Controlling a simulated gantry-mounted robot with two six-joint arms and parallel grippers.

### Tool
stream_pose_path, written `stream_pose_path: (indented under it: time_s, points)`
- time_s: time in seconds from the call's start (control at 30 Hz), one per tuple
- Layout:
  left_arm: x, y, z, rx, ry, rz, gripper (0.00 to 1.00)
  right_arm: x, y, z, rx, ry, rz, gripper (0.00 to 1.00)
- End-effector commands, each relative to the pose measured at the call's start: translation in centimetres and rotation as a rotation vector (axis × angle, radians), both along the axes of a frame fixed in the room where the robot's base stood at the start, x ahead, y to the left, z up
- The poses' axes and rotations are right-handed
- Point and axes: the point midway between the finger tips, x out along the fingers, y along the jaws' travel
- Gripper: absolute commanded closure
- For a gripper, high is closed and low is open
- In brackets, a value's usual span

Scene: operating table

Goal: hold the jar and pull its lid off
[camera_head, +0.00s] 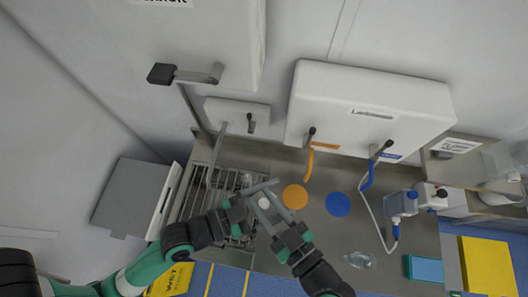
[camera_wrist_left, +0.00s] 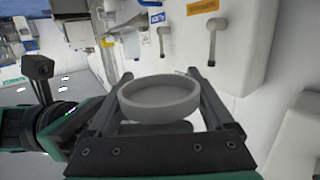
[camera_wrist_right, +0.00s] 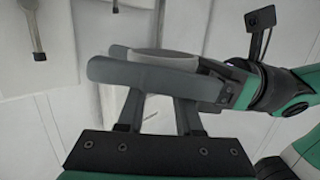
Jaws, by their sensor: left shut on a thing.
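The jar (camera_wrist_left: 160,100) shows in the left wrist view as a pale grey round body with a raised rim. I cannot tell its lid apart from it. My left gripper (camera_wrist_left: 165,88) is shut on it, one finger on each side. In the right wrist view the jar's pale rim (camera_wrist_right: 163,56) shows behind the left gripper's grey finger. That finger hides the right fingertips. The right fingers are apart, but whether they touch the jar is hidden.
A wire rack (camera_head: 227,184) lies left of the grippers on the steel counter. An orange disc (camera_head: 295,196) and a blue disc (camera_head: 338,204) lie to the right.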

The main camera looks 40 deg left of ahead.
Motion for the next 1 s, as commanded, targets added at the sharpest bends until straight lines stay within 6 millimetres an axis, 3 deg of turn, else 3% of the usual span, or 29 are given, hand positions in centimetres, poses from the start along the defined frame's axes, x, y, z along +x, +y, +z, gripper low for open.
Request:
stream_pose_path:
  time_s: [0.03, 0.13, 0.23, 0.27, 0.33, 0.67, 1.0]
  points:
    - [0.0, 0.0, 0.0, 0.0, 0.0, 0.0, 0.81, 0.0, 0.0, 0.0, 0.0, 0.0, 0.0, 0.81]
    - [0.0, 0.0, 0.0, 0.0, 0.0, 0.0, 0.81, 0.0, 0.0, 0.0, 0.0, 0.0, 0.0, 0.99]
    - [0.0, 0.0, 0.0, 0.0, 0.0, 0.0, 0.81, 0.0, 0.0, 0.0, 0.0, 0.0, 0.0, 1.0]
    - [0.0, 0.0, 0.0, 0.0, 0.0, 0.0, 0.12, 0.0, 0.0, 0.0, 0.0, 0.0, 0.0, 1.0]
    - [0.0, 0.0, 0.0, 0.0, 0.0, 0.0, 0.0, 0.0, 0.0, 0.0, 0.0, 0.0, 0.0, 1.0]
    - [-0.6, 0.3, 0.0, -0.001, 0.003, 0.001, 0.0, 0.0, 0.0, 0.0, 0.0, 0.0, 0.0, 1.0]
    - [-5.7, 2.6, 0.8, -0.001, 0.006, 0.007, 0.0, 0.0, 0.0, 0.0, 0.0, 0.0, 0.0, 1.0]
